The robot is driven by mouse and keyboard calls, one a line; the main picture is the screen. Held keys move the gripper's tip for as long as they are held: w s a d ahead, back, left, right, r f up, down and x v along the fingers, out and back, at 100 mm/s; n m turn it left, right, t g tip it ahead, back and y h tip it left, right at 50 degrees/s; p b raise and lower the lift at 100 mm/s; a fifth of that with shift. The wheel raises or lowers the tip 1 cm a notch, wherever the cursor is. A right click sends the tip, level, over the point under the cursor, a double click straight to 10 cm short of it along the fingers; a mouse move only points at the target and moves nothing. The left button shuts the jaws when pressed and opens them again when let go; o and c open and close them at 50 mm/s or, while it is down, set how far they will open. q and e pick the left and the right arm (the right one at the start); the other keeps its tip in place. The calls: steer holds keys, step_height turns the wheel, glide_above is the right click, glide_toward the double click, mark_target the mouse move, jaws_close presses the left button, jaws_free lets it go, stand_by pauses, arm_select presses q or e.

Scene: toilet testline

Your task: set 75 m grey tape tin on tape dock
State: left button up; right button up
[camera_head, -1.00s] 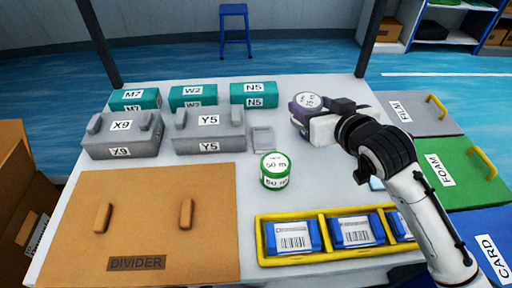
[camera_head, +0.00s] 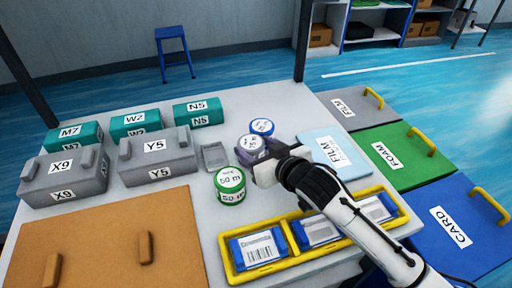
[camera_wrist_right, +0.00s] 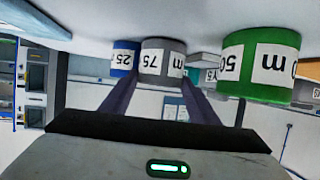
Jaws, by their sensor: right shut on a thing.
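The grey tape tin (camera_head: 250,146), with a white 75 label, stands beside the green 50 m tin near the table's middle. My right gripper (camera_head: 263,163) is shut on it. In the right wrist view, the grey tin (camera_wrist_right: 163,58) sits between the two fingers, and the picture is upside down. Whether its base touches the table is hard to tell. A small grey holder (camera_head: 214,156), perhaps the tape dock, lies empty to the left of the tins. My left gripper is out of view.
A green 50 m tin (camera_head: 230,187) and a blue tin (camera_head: 262,126) stand close by. A yellow tray (camera_head: 229,264) with blue labelled packs is in front. Grey Y5 (camera_head: 158,158) and X9 (camera_head: 63,177) boxes stand left. FILM, FOAM and CARD bins line the right.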

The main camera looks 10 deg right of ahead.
steer(key=shift+f, duration=0.1)
steer(key=o, duration=1.3)
